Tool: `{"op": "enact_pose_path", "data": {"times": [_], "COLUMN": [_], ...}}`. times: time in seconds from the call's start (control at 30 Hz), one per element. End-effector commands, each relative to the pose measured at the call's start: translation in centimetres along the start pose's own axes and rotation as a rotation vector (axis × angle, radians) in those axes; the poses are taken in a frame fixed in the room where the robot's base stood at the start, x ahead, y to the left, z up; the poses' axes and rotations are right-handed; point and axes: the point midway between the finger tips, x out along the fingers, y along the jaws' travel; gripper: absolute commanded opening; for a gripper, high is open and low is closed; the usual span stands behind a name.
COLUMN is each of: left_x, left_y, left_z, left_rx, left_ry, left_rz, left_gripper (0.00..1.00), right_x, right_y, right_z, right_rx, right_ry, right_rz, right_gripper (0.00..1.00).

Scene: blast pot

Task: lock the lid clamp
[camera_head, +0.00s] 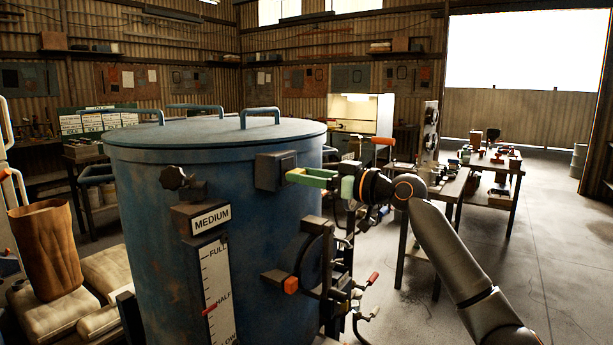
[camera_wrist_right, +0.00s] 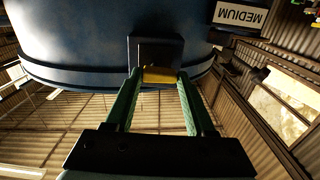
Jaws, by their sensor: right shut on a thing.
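The blast pot (camera_head: 150,240) is a large blue drum with a flat blue lid (camera_head: 215,131) on top. A dark clamp block (camera_head: 275,170) is fixed to the pot's side just below the lid rim; it also shows in the right wrist view (camera_wrist_right: 157,50). My right gripper (camera_head: 300,177) has green fingers and reaches the block from the right. In the right wrist view its fingertips (camera_wrist_right: 159,76) are shut on a short yellow clamp handle (camera_wrist_right: 159,74) at the block. The fingers hide part of the handle. My left gripper is not in view.
A black knob (camera_head: 175,179), a MEDIUM level gauge (camera_head: 217,280) and orange-tipped levers (camera_head: 291,285) stick out from the pot. Workbenches (camera_head: 450,185) stand at the right. A brown sack (camera_head: 45,245) stands on pale bags at the left. The floor at the right is clear.

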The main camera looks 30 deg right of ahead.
Motion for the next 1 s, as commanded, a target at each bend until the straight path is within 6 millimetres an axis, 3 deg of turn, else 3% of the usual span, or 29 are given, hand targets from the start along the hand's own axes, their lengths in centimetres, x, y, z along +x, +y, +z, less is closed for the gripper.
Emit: {"op": "enact_pose_path", "data": {"times": [0.37,1.0], "left_x": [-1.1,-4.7], "left_y": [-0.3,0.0], "left_z": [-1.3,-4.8], "left_rx": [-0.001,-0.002], "left_ry": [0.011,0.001], "left_rz": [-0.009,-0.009], "left_gripper": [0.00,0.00], "right_x": [0.0,0.0], "right_y": [0.0,0.2], "right_z": [-0.4,-1.0], "right_rx": [0.184,0.787], "right_ry": [-0.001,-0.001], "right_rz": [0.000,0.000], "right_gripper": [0.00,0.00]}}
